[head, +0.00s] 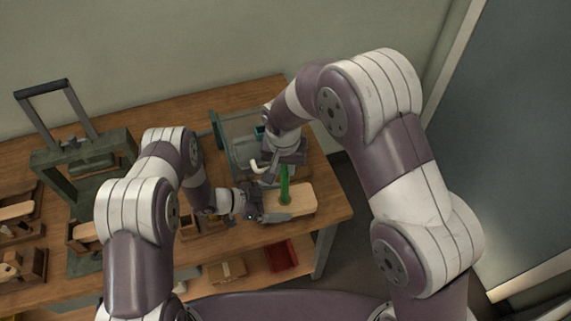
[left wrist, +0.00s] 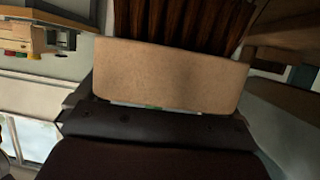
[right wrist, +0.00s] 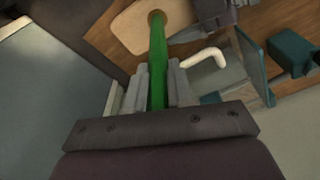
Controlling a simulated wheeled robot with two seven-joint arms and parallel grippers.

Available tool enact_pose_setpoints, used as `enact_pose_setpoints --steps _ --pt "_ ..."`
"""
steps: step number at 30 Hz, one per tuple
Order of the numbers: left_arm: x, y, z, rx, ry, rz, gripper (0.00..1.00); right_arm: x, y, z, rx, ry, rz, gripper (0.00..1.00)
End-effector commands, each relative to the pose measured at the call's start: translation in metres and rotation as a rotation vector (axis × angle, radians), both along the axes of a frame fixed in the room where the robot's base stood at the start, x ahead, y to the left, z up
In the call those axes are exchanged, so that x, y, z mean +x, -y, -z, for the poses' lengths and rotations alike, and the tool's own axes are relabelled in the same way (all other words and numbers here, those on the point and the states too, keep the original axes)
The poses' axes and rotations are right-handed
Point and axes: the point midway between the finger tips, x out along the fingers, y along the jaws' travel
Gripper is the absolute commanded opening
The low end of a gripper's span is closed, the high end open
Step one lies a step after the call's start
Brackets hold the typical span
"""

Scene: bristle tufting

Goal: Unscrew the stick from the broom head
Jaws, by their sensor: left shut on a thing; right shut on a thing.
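The broom head (head: 300,199) is a pale wooden block near the right end of the bench. It fills the middle of the left wrist view (left wrist: 170,75), with dark brown bristles (left wrist: 185,22) beyond it. The green stick (head: 284,184) stands up from the block. In the right wrist view the stick (right wrist: 157,55) meets the block (right wrist: 132,28) at a round brown spot. My left gripper (head: 272,206) is shut on the block's left end. My right gripper (right wrist: 156,92) is shut on the stick, a finger on each side, above the block. The stick's lower tip is hidden.
A clear-sided box with teal edges (head: 217,130) stands behind my right gripper. A white hooked piece (right wrist: 205,58) is close to the right fingers. A dark green press-like frame (head: 85,160) stands left. A red tray (head: 281,256) is below the front edge.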

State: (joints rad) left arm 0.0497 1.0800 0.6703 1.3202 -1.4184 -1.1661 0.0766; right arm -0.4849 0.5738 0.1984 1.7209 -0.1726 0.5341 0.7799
Motion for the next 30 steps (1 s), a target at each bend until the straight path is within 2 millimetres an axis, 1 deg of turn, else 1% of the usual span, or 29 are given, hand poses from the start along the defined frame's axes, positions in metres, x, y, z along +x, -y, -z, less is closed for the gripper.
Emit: enact_pose_setpoints --steps 3,8,9,11,12,14,15,17,18,20,21,24,25,26,27,30 --pt "0.0005 0.0001 -0.0007 0.000 0.002 0.000 0.10 0.0004 -0.0001 -0.0007 0.002 0.002 -0.356 0.00" --pt "0.0005 0.0000 -0.0006 0.000 0.002 0.000 0.10 0.0001 -0.0015 -0.0007 0.002 0.001 -0.851 0.00" --pt "0.0005 0.0000 -0.0006 0.000 0.002 0.000 0.10 -0.0002 -0.0019 -0.0009 0.002 0.000 -0.979 0.00" --pt "0.0005 0.0000 -0.0006 0.000 0.002 0.000 0.10 -0.0004 -0.0023 -0.0010 0.001 0.001 -1.179 0.00" --pt "0.0005 -0.0001 -0.0006 0.000 0.002 0.000 0.10 -0.0004 -0.0025 -0.0011 0.002 0.001 -1.318 0.00" --pt "0.0005 -0.0001 -0.0005 0.000 0.002 0.000 0.10 -0.0011 -0.0031 -0.0014 0.001 0.001 -1.541 0.00" --pt "0.0004 -0.0001 -0.0005 -0.001 0.002 0.001 0.10 -0.0017 -0.0034 -0.0012 0.002 0.001 -1.698 0.00" --pt "0.0004 -0.0001 -0.0005 0.000 0.002 0.000 0.10 -0.0024 -0.0037 -0.0013 0.003 0.002 -1.947 0.00" --pt "0.0004 -0.0001 -0.0005 -0.001 0.002 0.001 0.10 -0.0028 -0.0037 -0.0015 0.002 0.002 -2.123 0.00" --pt "0.0003 -0.0001 -0.0005 -0.001 0.002 0.001 0.10 -0.0040 -0.0035 -0.0016 0.003 0.001 -2.394 0.00" --pt "0.0003 -0.0001 -0.0005 -0.001 0.002 0.001 0.10 -0.0044 -0.0032 -0.0015 0.002 0.000 -2.575 0.00" --pt "0.0002 0.0000 -0.0005 -0.001 0.002 0.001 0.10 -0.0050 -0.0022 -0.0023 0.001 0.000 -2.980 0.00" --pt "0.0002 0.0000 -0.0005 -0.001 0.002 0.001 0.10 -0.0056 -0.0018 -0.0023 0.003 0.000 -3.083 0.00" --pt "0.0002 -0.0001 -0.0004 -0.001 0.002 0.001 0.10 -0.0055 -0.0016 -0.0024 -0.002 0.000 3.111 0.00" --pt "0.0001 0.0000 -0.0004 -0.001 0.002 0.001 0.10 -0.0057 -0.0013 -0.0026 -0.002 0.000 3.009 0.00" --pt "0.0000 0.0001 -0.0004 -0.001 0.002 0.001 0.10 -0.0057 -0.0004 -0.0029 -0.002 -0.001 2.847 0.00"
